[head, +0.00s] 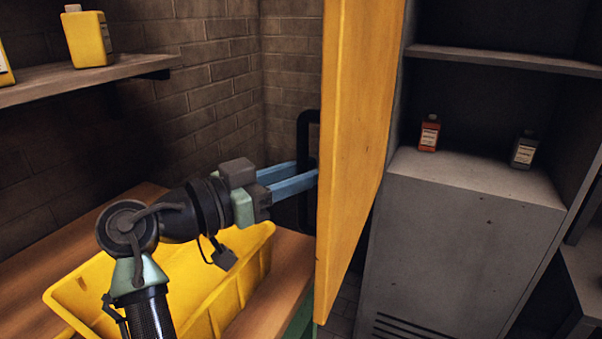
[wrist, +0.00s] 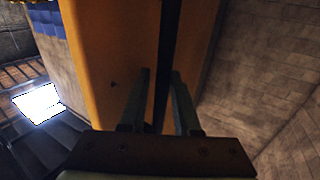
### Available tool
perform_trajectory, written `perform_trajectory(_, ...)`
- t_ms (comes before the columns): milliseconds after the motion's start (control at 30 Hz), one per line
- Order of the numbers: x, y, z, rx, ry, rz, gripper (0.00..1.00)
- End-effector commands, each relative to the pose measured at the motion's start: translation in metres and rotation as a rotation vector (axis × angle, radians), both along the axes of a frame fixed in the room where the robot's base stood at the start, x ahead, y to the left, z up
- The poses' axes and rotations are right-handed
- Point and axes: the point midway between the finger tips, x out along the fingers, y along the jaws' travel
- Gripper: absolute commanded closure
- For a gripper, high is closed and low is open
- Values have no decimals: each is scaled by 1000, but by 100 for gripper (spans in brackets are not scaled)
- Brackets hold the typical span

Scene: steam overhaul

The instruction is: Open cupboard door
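The yellow cupboard door (head: 357,110) stands swung out from the grey cupboard (head: 460,240), and the inside of the cupboard shows. A black handle (head: 304,128) is on the door's left side, partly hidden behind my gripper. My gripper (head: 312,177) points at the door's left side, with its blue fingers apart. In the wrist view, the fingers (wrist: 162,72) stand in front of the yellow door (wrist: 100,55), with a dark upright bar, apparently the handle (wrist: 171,35), between them. I cannot tell whether either finger touches it.
The cupboard holds a red bottle (head: 429,133) and a dark bottle (head: 524,150) below a shelf (head: 500,58). A yellow bin (head: 250,262) sits on a wooden bench (head: 285,285) under my arm. A wall shelf (head: 85,82) with yellow bottles is at left. A brick wall (head: 215,75) stands behind.

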Motion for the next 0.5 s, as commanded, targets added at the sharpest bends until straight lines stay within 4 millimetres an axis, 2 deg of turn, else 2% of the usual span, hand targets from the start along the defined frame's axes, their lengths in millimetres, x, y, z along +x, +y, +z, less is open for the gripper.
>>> perform_trajectory(33,0,1,-1,0,1,1,59)
perform_trajectory(100,0,1,-1,0,2,1,50)
perform_trajectory(367,-1,4,-2,1,4,3,50)
perform_trajectory(500,-8,14,-3,0,4,5,50)
